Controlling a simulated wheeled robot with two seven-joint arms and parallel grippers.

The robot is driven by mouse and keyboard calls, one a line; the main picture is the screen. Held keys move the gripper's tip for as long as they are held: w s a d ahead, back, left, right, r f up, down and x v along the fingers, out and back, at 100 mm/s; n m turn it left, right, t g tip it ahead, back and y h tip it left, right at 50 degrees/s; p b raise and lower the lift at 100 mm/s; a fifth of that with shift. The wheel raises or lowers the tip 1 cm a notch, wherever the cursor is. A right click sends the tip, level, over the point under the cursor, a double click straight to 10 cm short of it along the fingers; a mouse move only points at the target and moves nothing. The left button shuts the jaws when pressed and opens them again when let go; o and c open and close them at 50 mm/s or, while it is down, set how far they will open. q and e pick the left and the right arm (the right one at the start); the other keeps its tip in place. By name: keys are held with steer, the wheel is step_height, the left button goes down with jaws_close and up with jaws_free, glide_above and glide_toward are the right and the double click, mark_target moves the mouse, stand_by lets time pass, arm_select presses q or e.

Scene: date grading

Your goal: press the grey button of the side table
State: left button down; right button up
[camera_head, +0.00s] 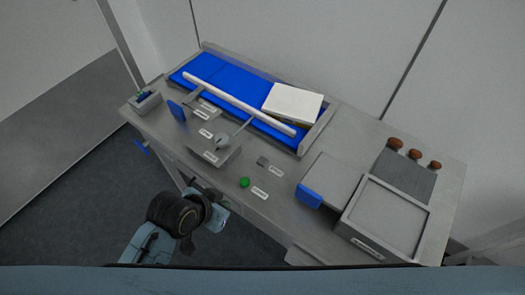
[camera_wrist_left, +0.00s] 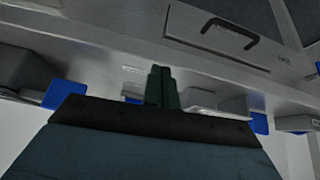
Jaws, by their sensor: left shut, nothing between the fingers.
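The grey button (camera_head: 262,161) is a small dark grey block on the table top, with a white label beside it. A round green button (camera_head: 244,182) sits nearer the table's front edge, with its own label. My left gripper (camera_head: 216,206) is at the front edge of the side table (camera_head: 350,142), in front of the green button and apart from the grey one. In the left wrist view its dark fingers (camera_wrist_left: 162,88) are together with nothing between them. I cannot make out the grey button in that view. My right gripper is not in view.
A blue belt (camera_head: 215,77) with a pale bar and a white block (camera_head: 292,102) lies at the back. A grey box with labels (camera_head: 215,150) stands left of the buttons. A blue-edged tray (camera_head: 333,178), an open bin (camera_head: 385,215) and several brown dates (camera_head: 415,154) are right.

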arm_select(q)
steer(key=d+r+m+h+p, duration=0.1)
steer(key=d+r, duration=0.1)
steer(key=r, duration=0.3)
steer(key=d+r+m+h, duration=0.1)
steer(key=d+r, duration=0.2)
steer(key=r, duration=0.1)
steer(key=w+d+r+m+g+h, duration=0.1)
steer(key=w+d+m+h, duration=0.1)
steer(key=d+m, duration=0.25)
steer(key=w+d+r+m+h, duration=0.1)
steer(key=w+d+m, duration=0.2)
steer(key=d, duration=0.2)
steer(key=m, duration=0.5)
glide_above(259, 162)
step_height(259, 162, down, 3)
steer(key=shift+a+r+y+p, duration=0.1)
steer(key=shift+y+p, duration=0.2)
steer(key=shift+y, duration=0.1)
step_height(259, 162, down, 9)
steer(key=b, duration=0.7)
steer(key=shift+r, duration=0.15)
